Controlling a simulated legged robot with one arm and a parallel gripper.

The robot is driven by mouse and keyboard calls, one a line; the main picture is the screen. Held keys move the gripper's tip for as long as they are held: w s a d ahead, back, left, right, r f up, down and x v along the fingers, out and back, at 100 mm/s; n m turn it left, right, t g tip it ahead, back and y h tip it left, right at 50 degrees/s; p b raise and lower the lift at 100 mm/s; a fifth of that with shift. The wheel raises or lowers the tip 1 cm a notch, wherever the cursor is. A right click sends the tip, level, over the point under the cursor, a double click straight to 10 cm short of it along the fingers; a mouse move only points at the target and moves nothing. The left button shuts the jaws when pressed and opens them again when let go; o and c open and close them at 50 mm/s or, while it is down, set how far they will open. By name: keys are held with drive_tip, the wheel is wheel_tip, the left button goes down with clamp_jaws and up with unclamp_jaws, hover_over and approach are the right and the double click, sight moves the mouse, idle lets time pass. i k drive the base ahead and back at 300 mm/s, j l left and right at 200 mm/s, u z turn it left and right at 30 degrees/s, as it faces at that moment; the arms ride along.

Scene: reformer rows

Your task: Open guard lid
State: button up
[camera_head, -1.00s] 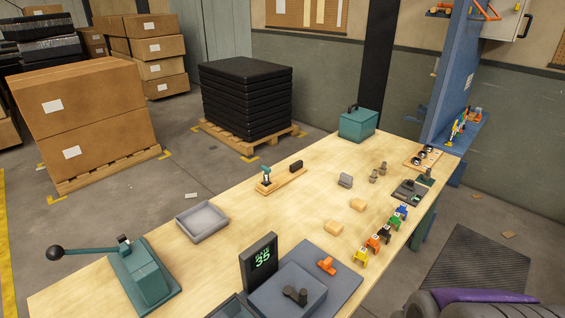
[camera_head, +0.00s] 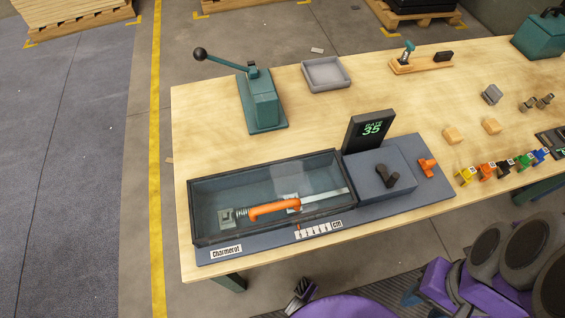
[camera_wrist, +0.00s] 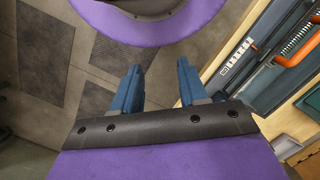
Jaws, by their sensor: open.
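The guard lid (camera_head: 235,185) is a clear panel in a dark frame over a long box at the table's front edge, in the head view. It looks shut. Through it show an orange handle (camera_head: 275,208), a spring and a pale bar. The box also shows at the upper right of the wrist view, with the orange handle (camera_wrist: 300,50) and spring. My gripper (camera_wrist: 158,88) is open and empty, with its two blue fingers apart over the floor. It is off the table's front edge, apart from the lid.
A grey block with a dark knob (camera_head: 387,176) and a display reading 35 (camera_head: 369,131) adjoin the box on the right. A teal lever press (camera_head: 262,102) and a grey tray (camera_head: 326,74) stand behind. Colored clips (camera_head: 486,170) lie right. The floor in front is partly free.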

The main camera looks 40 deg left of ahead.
sight(295, 203)
drive_tip(key=u, duration=1.95)
